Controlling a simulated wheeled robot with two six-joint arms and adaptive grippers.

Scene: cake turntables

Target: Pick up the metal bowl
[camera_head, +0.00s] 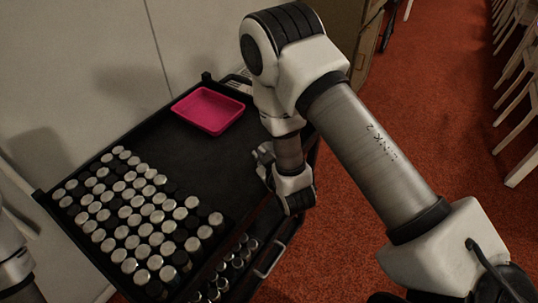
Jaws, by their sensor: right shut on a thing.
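My right gripper (262,160) is low over the right side of the black cart top, and its fingers point left. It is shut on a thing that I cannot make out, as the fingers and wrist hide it. I cannot pick out a metal bowl clearly anywhere in view. My left arm shows only as a piece at the lower left edge, and its gripper is not in view.
The black cart top (190,150) carries many closely set jars with silver and black lids (130,205) and a pink tray (208,110) at the back. More jars (232,262) stand on a shelf below. The cart's middle is clear. White chairs (520,150) stand right.

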